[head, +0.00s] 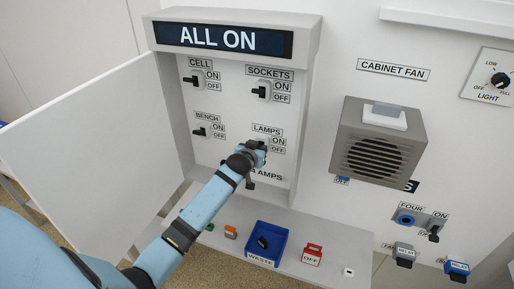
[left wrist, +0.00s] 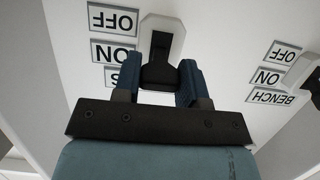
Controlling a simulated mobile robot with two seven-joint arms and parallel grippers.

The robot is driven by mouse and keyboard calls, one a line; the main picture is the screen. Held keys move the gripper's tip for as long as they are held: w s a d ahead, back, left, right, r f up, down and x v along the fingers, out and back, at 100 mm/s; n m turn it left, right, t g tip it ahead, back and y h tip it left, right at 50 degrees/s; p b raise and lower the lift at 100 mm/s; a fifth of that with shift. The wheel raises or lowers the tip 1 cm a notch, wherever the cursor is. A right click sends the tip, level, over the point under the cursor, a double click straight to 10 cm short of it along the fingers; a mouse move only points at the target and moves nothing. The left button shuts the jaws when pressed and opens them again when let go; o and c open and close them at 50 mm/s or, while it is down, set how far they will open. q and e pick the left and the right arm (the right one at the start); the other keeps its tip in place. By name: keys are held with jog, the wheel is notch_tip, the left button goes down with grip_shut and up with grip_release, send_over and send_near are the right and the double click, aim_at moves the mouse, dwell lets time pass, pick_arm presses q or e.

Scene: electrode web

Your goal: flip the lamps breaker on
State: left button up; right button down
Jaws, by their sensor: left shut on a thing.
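The lamps breaker (left wrist: 174,28) has a light plate and a dark lever (left wrist: 158,60). It shows upside down in the left wrist view, with its ON and OFF labels beside it. My left gripper (left wrist: 158,75) has one finger on each side of the lever and is shut on it. In the head view my left gripper (head: 253,149) covers most of this breaker, beside the LAMPS label (head: 268,130). I cannot tell the lever's exact position. The display (head: 222,38) above reads ALL ON. My right gripper is not in view.
The cell (head: 190,80), sockets (head: 262,91) and bench (head: 200,131) breakers surround my gripper. The open cabinet door (head: 95,150) stands to the left. A grey fan box (head: 378,155) juts out at right. A blue waste bin (head: 282,235) sits on the ledge below.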

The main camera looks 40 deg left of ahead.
pick_arm(q)
jog(key=shift+w+r+g, duration=0.1)
jog(key=shift+r+g, duration=0.15)
jog(key=shift+g, duration=0.35)
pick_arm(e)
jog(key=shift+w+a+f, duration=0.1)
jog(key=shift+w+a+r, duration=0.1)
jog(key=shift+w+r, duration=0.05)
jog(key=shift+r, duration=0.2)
pick_arm(q)
jog(key=o, duration=0.9)
jog(key=shift+h, duration=0.3)
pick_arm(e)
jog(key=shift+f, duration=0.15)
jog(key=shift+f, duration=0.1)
pick_arm(q)
jog(key=shift+s+r, duration=0.15)
jog(key=shift+s, duration=0.2)
jog(key=b+v, duration=0.2)
jog(key=v, duration=1.1)
jog(key=shift+w+d+r, duration=0.1)
jog(key=shift+d+r, duration=0.05)
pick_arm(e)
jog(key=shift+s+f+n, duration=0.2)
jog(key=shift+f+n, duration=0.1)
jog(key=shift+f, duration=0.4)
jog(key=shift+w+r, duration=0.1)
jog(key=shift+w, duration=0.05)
